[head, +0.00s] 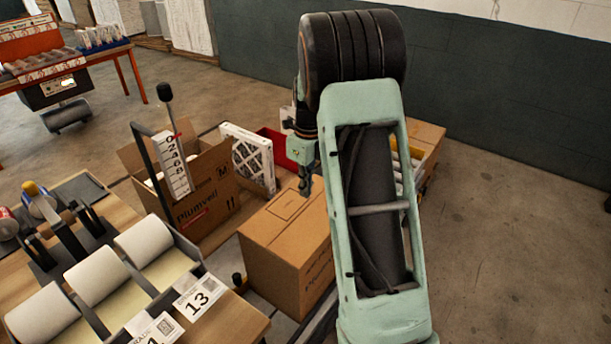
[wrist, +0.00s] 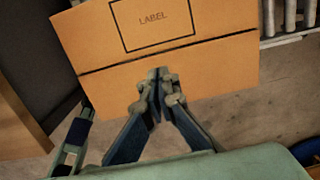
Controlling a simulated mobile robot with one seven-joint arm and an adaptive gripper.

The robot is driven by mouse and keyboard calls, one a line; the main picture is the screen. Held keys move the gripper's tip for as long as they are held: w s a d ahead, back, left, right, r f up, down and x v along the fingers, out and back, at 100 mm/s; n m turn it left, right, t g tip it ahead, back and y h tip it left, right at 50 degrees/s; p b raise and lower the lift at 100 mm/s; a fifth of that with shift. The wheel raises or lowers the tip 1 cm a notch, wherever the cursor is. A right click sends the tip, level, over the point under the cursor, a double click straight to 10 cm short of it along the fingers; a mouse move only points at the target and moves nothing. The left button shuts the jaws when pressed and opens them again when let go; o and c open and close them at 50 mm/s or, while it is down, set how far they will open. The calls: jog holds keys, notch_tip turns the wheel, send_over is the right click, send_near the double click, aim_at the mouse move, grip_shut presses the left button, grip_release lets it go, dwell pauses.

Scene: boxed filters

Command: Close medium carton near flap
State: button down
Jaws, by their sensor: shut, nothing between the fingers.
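An open brown carton marked M (head: 205,195) stands left of centre in the head view with flaps raised. A second brown carton (head: 290,245) stands right of it, its top lying flat. In the wrist view this second carton (wrist: 100,40) shows a LABEL outline and a dark line across its face. My gripper (head: 305,188) points down over the far part of its top, fingers together and empty. In the wrist view the fingertips (wrist: 158,76) overlap the strip below the dark line. I cannot tell whether they touch.
A framed filter (head: 250,158) and a red bin (head: 280,147) stand behind the cartons. A bench with white rolls (head: 100,277) and a height gauge (head: 172,165) is at the left. The floor (head: 510,230) at the right is clear.

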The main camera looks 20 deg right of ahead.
aim_at(304, 214)
notch_tip(304, 214, down, 7)
jog(key=shift+w+r, duration=0.1)
jog(key=shift+r, duration=0.05)
jog(key=shift+a, duration=0.1)
jog(key=shift+a+f+b, duration=0.1)
jog(key=shift+f+b, duration=0.25)
jog(key=shift+f, duration=0.45)
jog(key=shift+r, duration=0.1)
